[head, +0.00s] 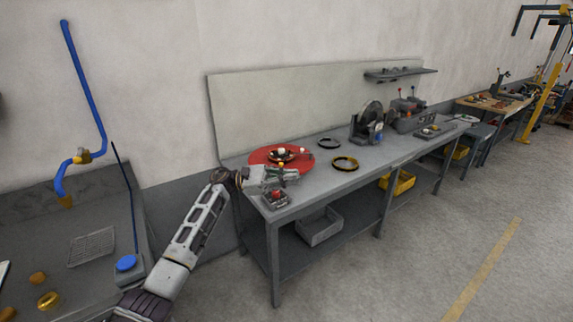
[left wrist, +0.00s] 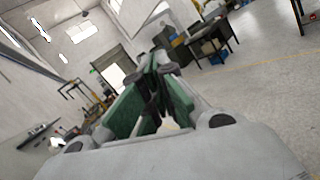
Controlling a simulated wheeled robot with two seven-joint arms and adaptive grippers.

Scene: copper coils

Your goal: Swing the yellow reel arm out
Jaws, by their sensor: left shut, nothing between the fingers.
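A yellow post (head: 541,103) stands at the far right of the head view, with dark arms (head: 540,15) near its top. I cannot tell which part is the reel arm. A red disc (head: 258,157) with a small copper-coloured coil lies on the left end of the grey workbench. My left gripper (head: 292,174) is at the disc's front right edge, over or beside it, far from the yellow post. In the left wrist view its green-padded fingers (left wrist: 154,103) are together with nothing between them. My right gripper is not in view.
The grey workbench (head: 310,185) also holds a black ring (head: 329,143), a yellow-and-black ring (head: 345,163), a small red-topped box (head: 276,199) and dark machines (head: 368,122). A grey bin (head: 319,227) sits on its lower shelf. The floor at the right is clear.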

